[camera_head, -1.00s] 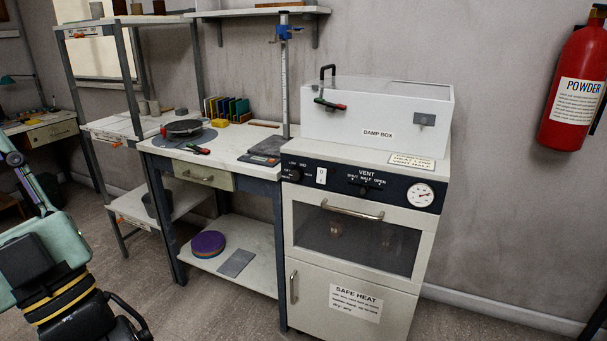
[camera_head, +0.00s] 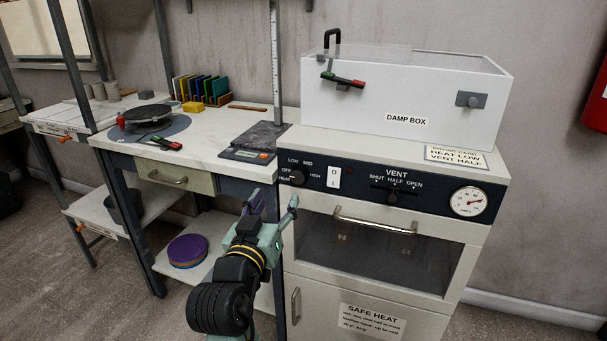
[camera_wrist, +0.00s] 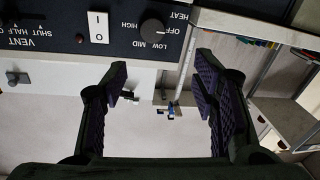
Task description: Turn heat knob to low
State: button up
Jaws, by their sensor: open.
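The heat knob (camera_head: 297,178) is a small round dark knob at the left end of the oven's dark control panel (camera_head: 345,184). OFF, LOW, MID and HIGH are printed around it. The knob also shows large in the wrist view (camera_wrist: 152,29), where the panel lettering is upside down. Its pointer is too small to read surely; it seems to be on the OFF side. My gripper (camera_head: 274,199) is open and empty, just below and left of the knob in the head view. In the wrist view its fingers (camera_wrist: 160,68) are spread apart, with the knob beyond them.
A white rocker switch (camera_head: 334,177) and the vent slider (camera_head: 392,197) sit right of the knob. The oven door handle (camera_head: 374,221) projects below the panel. A scale (camera_head: 254,142) stands on the workbench (camera_head: 205,145) at left. The damp box (camera_head: 398,92) is on top.

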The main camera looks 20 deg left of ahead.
aim_at(297, 178)
jog(key=shift+h, duration=0.5)
jog(key=w, duration=0.4)
jog(key=w+p, duration=0.1)
jog(key=w, duration=0.2)
jog(key=w+f+p, duration=0.1)
jog(key=w, duration=0.3)
jog(key=shift+w+d, duration=0.25)
jog(key=shift+w, duration=0.05)
jog(key=shift+c, duration=0.5)
jog(key=c, duration=1.1)
